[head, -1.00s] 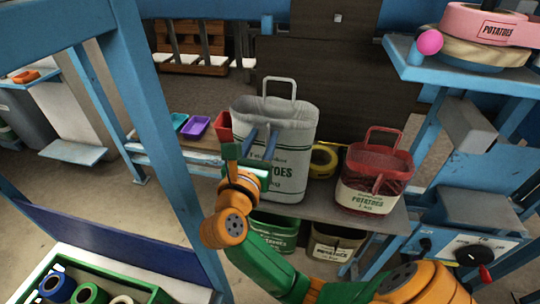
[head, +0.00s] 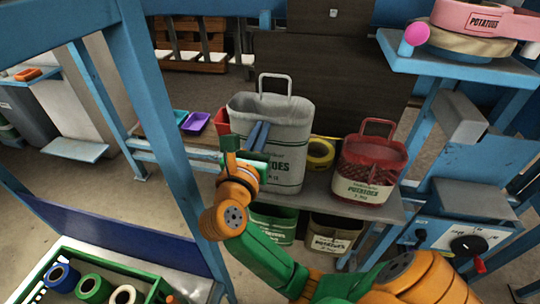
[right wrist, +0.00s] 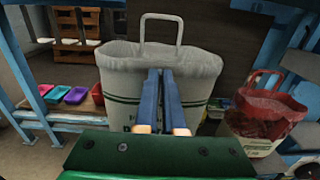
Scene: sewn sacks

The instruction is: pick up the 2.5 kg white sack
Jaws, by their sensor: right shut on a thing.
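The white sack (head: 285,150) stands on a shelf board, with green lettering on its front and a grey loop handle standing up at its back rim. It also fills the middle of the right wrist view (right wrist: 205,85). My right gripper (head: 263,128) is at the sack's front upper side; its blue fingers (right wrist: 161,75) are close together and shut on the sack. The part between the fingertips is hidden. The sack looks nearly upright, and its weight marking is too small to read. My left gripper is not in view.
A red potato sack (head: 368,165) stands to the right on the same shelf (head: 318,205). Green (head: 275,226) and beige (head: 330,240) sacks are below. A blue post (head: 160,130) rises left; a blue shelf (head: 450,62) holds a pink sack.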

